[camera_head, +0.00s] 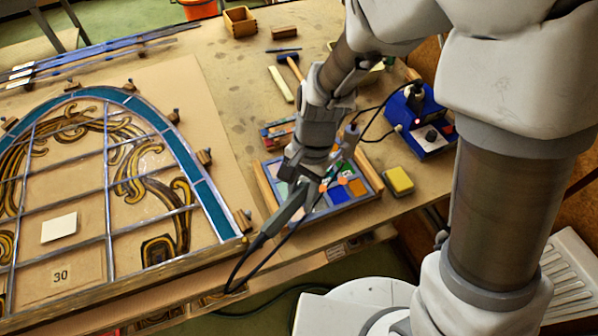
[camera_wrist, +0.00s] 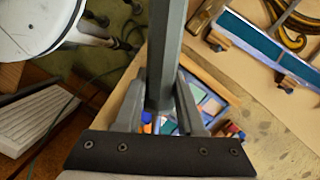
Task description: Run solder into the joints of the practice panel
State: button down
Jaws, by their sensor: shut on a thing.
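The small practice panel (camera_head: 338,195), with blue, orange and pale panes, lies on the bench between wooden battens. My gripper (camera_head: 304,188) is over its left part and hides some of it. My gripper is shut on a grey tool with a dark end (camera_head: 268,233), which looks like the soldering iron. The tool slants down to the left, with a dark cord at that end. In the wrist view the grey shaft (camera_wrist: 166,50) stands between my fingers, with part of the panel (camera_wrist: 212,106) beyond. The working tip and any contact with the joints cannot be made out.
A blue soldering station (camera_head: 420,122) with a red light stands to the right, cords beside it. A yellow sponge (camera_head: 398,180) lies near the bench edge. The large arched leaded panel (camera_head: 110,180) fills the left. A mallet-like tool (camera_head: 293,70) and wooden box (camera_head: 240,21) lie behind.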

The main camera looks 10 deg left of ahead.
jog(key=shift+s+d, duration=0.35)
jog(key=shift+s, duration=0.3)
jog(key=shift+f, duration=0.1)
jog(key=shift+w+d+b+x, duration=0.1)
jog(key=shift+w+b+x, duration=0.1)
jog(key=shift+b+x, duration=0.7)
jog(key=shift+w+d+b+x, duration=0.1)
jog(key=shift+w+b+x, duration=0.05)
jog(key=shift+b+x, duration=0.7)
jog(key=shift+w+d+b+x, duration=0.1)
jog(key=shift+w+b+x, duration=0.1)
jog(key=shift+b+x, duration=0.7)
jog(key=shift+f, duration=0.75)
dwell(1.0)
jog(key=p+v, duration=0.1)
jog(key=v, duration=0.1)
jog(key=p+v, duration=0.2)
jog(key=s+p+v, duration=0.1)
jog(key=p+v, duration=0.1)
jog(key=shift+a+r, duration=0.2)
jog(key=shift+a, duration=0.1)
jog(key=shift+s, duration=0.1)
jog(key=shift+f, duration=0.1)
dwell(0.8)
